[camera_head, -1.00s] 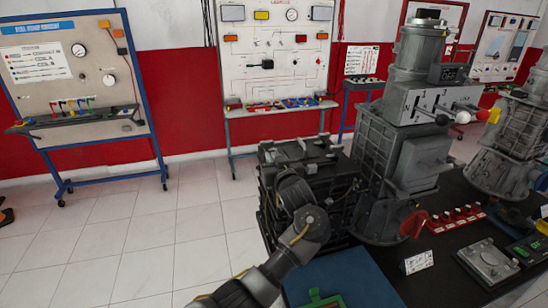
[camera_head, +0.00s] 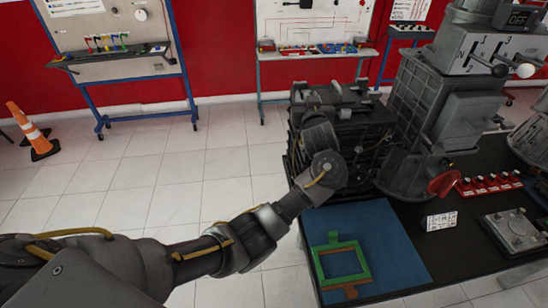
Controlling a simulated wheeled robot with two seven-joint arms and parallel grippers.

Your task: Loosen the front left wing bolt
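A grey square metal plate (camera_head: 514,231) lies on the dark table at the right edge. Small raised fittings show near its corners, but they are too small to tell whether one is the front left wing bolt. My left arm comes in from the lower left and bends upward at a grey joint. My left gripper (camera_head: 319,128) is at its far end, in front of a dark ribbed engine block (camera_head: 362,132), well left of the plate. Its fingers blend into the dark block, so their opening cannot be made out. My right gripper is not in view.
A grey gearbox-like machine (camera_head: 425,115) with a red handle (camera_head: 444,183) stands behind the plate. A row of red fittings (camera_head: 490,184) and a white label card (camera_head: 441,220) are nearby. A blue mat (camera_head: 395,245) holds a green frame (camera_head: 341,262).

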